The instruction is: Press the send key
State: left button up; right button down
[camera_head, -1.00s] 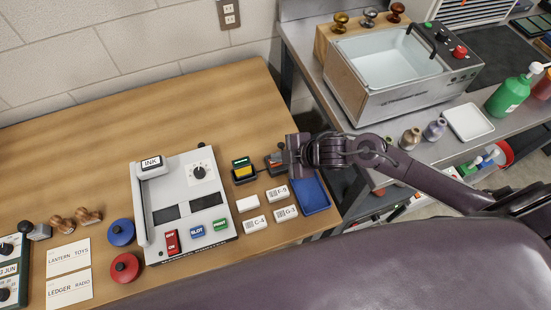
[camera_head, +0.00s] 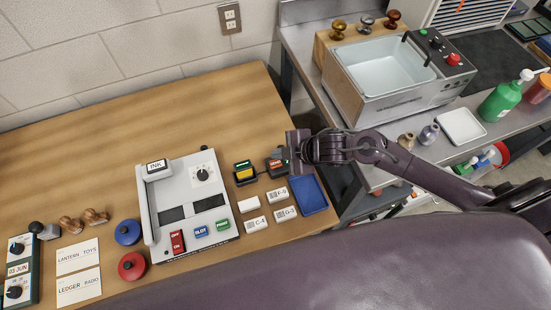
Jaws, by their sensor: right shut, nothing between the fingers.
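No key with a readable "send" label shows. A small black unit with a green display and a yellow key (camera_head: 244,173) lies on the wooden table, right of the grey label machine (camera_head: 188,205). A second dark unit with an orange-red part (camera_head: 276,166) lies right of it, joined by a cable. My right gripper (camera_head: 291,159) is shut and empty, at the right edge of this second unit and partly over it. I cannot tell whether it touches. The machine has a red switch (camera_head: 177,241), a blue key (camera_head: 201,232) and a green key (camera_head: 222,225). My left gripper is out of view.
White label tags (camera_head: 286,213) and a blue tray (camera_head: 309,194) lie just below my right gripper. A metal bench (camera_head: 400,166) with a basin unit (camera_head: 391,65) stands at the right. The table's back half is clear.

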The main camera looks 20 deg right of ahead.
aim_at(279, 164)
jog(key=shift+r+p, duration=1.2)
jog(key=shift+r, duration=0.4)
jog(key=shift+f, duration=0.1)
